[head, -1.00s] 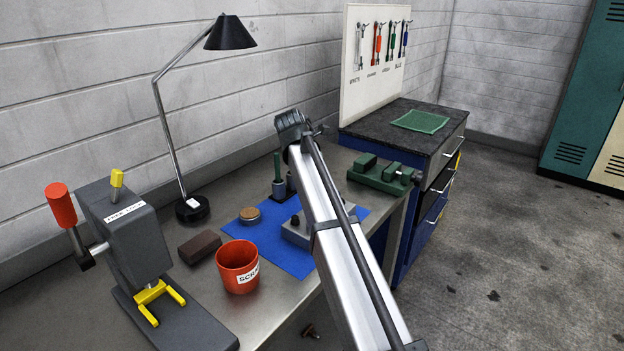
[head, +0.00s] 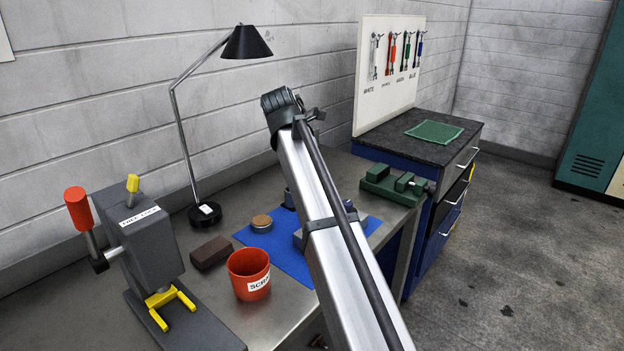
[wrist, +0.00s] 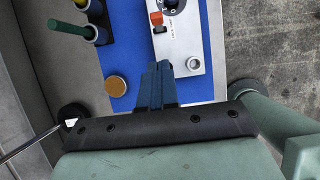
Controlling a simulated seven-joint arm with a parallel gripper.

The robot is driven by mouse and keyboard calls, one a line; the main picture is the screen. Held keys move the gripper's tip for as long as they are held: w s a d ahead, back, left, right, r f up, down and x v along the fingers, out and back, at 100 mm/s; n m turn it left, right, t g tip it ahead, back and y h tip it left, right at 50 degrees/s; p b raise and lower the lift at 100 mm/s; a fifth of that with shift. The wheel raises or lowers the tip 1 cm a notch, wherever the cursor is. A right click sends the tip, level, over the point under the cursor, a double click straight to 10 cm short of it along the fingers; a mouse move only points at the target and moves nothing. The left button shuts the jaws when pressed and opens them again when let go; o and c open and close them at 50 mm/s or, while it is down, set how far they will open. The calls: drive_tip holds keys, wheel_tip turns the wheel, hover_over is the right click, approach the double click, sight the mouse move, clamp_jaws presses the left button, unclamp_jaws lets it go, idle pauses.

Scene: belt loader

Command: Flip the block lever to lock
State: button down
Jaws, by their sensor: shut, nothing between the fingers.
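In the wrist view my gripper (wrist: 160,68) is shut and empty, its blue fingers together over the blue mat. Ahead of the fingertips lies a pale metal block (wrist: 190,50) with a small red lever (wrist: 157,20), a dark round part and a ring; my arm hides most of it in the head view. At the left in the head view stands a dark grey press (head: 140,235) with a red handle (head: 77,208) and a short yellow lever (head: 132,183) above a white label, which seems to read FREE and LOCK. My gripper is apart from the press and its lever.
A red scrap cup (head: 248,275), a brown block (head: 211,250) and a black lamp (head: 205,214) stand between press and mat. A round tan-topped piece (head: 261,223) is on the mat. A green vise (head: 395,185) stands at the bench's far right end.

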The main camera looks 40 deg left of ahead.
drive_tip(key=shift+s+r, duration=0.35)
drive_tip(key=shift+r, duration=0.3)
